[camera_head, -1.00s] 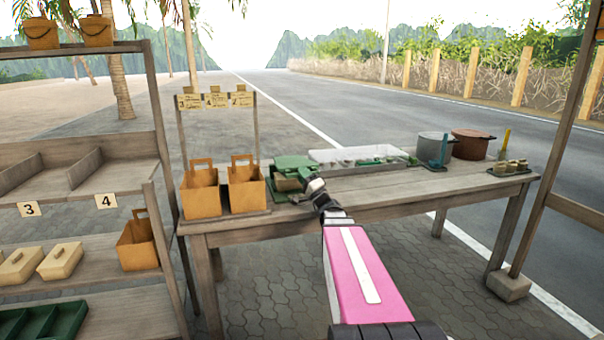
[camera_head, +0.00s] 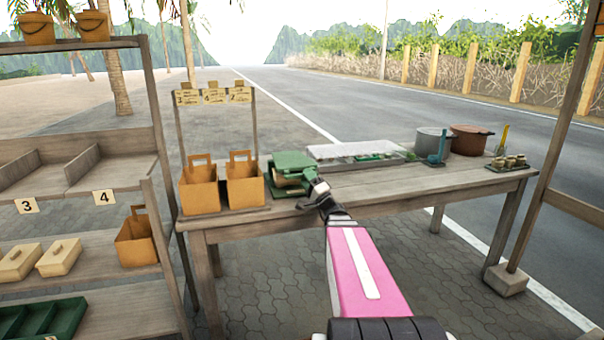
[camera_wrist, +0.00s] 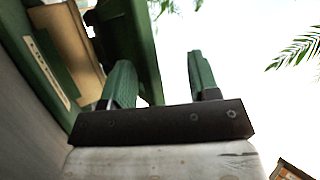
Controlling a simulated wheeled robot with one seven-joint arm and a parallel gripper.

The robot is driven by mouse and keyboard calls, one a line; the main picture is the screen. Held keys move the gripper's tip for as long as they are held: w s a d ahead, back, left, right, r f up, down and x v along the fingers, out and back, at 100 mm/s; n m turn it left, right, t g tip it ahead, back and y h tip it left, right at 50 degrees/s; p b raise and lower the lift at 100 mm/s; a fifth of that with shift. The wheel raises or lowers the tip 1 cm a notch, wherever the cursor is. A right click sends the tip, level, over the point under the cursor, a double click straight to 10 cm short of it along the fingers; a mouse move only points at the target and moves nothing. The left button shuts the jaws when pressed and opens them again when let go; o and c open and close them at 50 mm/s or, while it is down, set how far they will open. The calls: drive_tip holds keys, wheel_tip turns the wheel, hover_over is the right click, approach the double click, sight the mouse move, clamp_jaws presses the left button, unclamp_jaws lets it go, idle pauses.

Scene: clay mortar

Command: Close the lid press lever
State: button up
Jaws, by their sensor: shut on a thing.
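The green lid press (camera_head: 291,162) stands on the wooden table, right of two brown paper bags. A pale tan box or block (camera_head: 287,181) shows inside it, under the green top. My gripper (camera_head: 316,188) is at the press's right front side, touching or very close to it. In the wrist view, the two green fingers of my gripper (camera_wrist: 159,62) stand apart, with a dark green part of the press (camera_wrist: 130,40) behind and beside the left finger. My gripper is shut on the press lever, though the grip itself is hard to make out. The lever's full outline is hidden by my wrist.
The wooden table (camera_head: 375,190) also carries two paper bags (camera_head: 199,188), a clear tray (camera_head: 350,150), two pots (camera_head: 470,140) and a small tray of jars (camera_head: 509,163). A shelf (camera_head: 80,215) stands at the left. A wooden post (camera_head: 560,140) rises at the right.

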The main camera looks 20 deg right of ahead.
drive_tip(key=v, duration=0.7)
drive_tip(key=shift+a+r, duration=0.1)
drive_tip(key=shift+r, duration=0.05)
